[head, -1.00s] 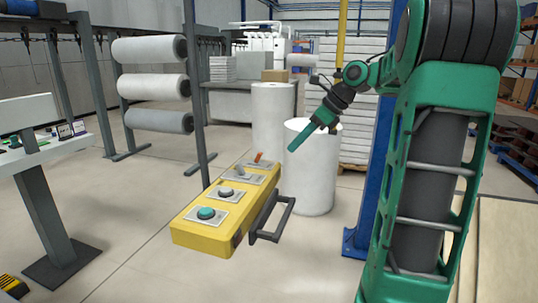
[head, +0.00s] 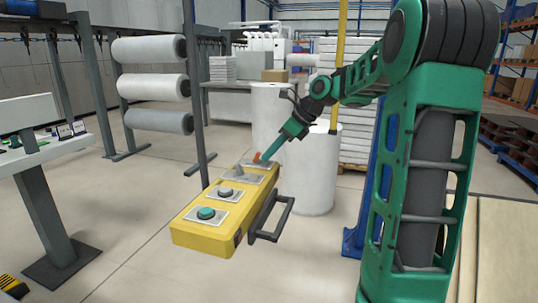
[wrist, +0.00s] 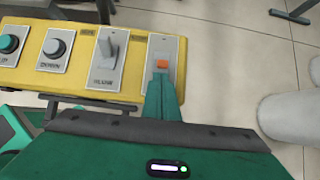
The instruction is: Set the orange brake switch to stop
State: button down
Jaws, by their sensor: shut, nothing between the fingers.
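The yellow control box (head: 190,236) carries a row of controls. The orange brake switch (head: 257,157) is at its far end, and in the wrist view it shows as an orange lever tip (wrist: 162,64) on a grey plate. My gripper (head: 264,158) is shut and empty, with its fingertips right at the orange switch. In the wrist view the gripper tip (wrist: 161,76) covers the lower part of the switch. I cannot tell whether they touch. The lettering on the brake plate is not readable.
A grey lever switch (wrist: 108,48), a dark knob (wrist: 55,47) and a green button (wrist: 8,43) sit along the box. A dark handle bar (head: 272,220) juts from its near side. White rolls (head: 312,175) stand behind.

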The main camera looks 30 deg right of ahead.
jog(key=shift+w+a+r+g+h, duration=0.2)
jog(key=shift+r+g+h, duration=0.1)
jog(key=shift+g, duration=0.2)
